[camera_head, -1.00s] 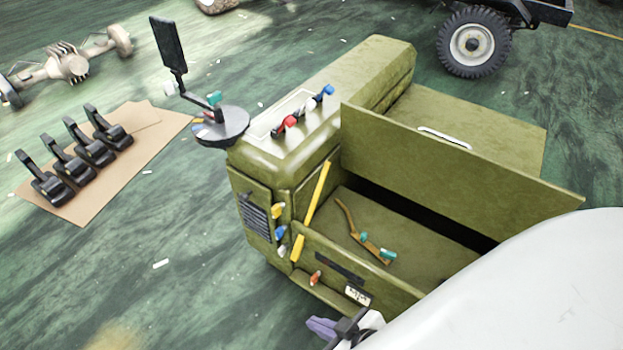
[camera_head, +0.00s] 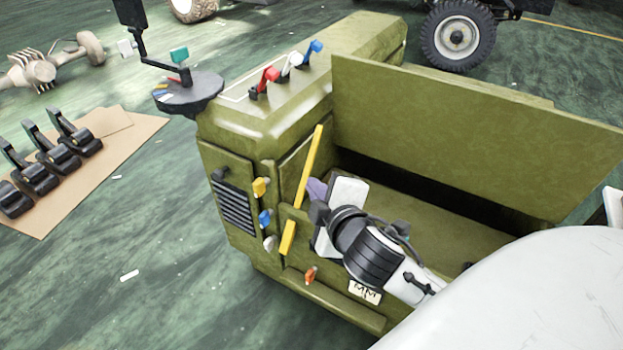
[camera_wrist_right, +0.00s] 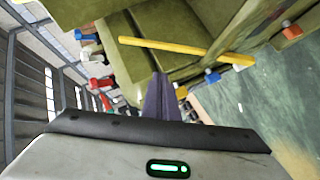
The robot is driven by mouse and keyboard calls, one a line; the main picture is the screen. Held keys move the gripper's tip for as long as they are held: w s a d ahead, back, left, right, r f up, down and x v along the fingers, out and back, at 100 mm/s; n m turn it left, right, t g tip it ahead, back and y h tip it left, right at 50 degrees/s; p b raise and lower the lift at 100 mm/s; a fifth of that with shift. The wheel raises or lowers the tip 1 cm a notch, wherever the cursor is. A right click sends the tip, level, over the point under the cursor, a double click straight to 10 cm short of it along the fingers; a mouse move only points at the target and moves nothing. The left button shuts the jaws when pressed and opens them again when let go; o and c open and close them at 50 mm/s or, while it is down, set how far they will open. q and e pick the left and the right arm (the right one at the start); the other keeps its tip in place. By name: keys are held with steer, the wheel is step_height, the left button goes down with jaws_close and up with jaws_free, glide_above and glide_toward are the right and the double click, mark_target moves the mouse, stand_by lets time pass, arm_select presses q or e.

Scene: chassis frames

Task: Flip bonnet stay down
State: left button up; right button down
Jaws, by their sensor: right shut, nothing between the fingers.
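The yellow bar (camera_head: 306,190), which looks like the bonnet stay, stands tilted upright at the front corner of the green vehicle body (camera_head: 235,150). It crosses the upper part of the right wrist view (camera_wrist_right: 185,48). My right gripper (camera_head: 316,189) is just right of the bar in the head view, with its purple fingers shut and empty. The fingers (camera_wrist_right: 162,98) point toward the bar in the wrist view; I cannot tell whether they touch it. The green bonnet panel (camera_head: 460,135) stands raised behind the open bay. My left gripper is not in view.
Yellow, blue, white and orange knobs (camera_head: 310,275) stick out of the front face near the bar. Red, white and blue levers (camera_head: 290,68) and a round black tray (camera_head: 188,92) are on top. Black pedals (camera_head: 75,132) lie on cardboard at left.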

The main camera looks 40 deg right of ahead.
steer(key=b, duration=0.2)
glide_toward(306, 167)
steer(key=w+a, duration=0.1)
steer(key=w, duration=0.3)
steer(key=shift+w+d+f+b, duration=0.2)
steer(key=shift+d+f+b, duration=0.2)
steer(key=shift+d+f, duration=0.45)
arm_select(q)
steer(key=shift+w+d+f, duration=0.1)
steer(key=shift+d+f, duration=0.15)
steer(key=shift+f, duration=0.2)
arm_select(e)
steer(key=shift+w+d+f, duration=0.15)
steer(key=shift+d, duration=0.3)
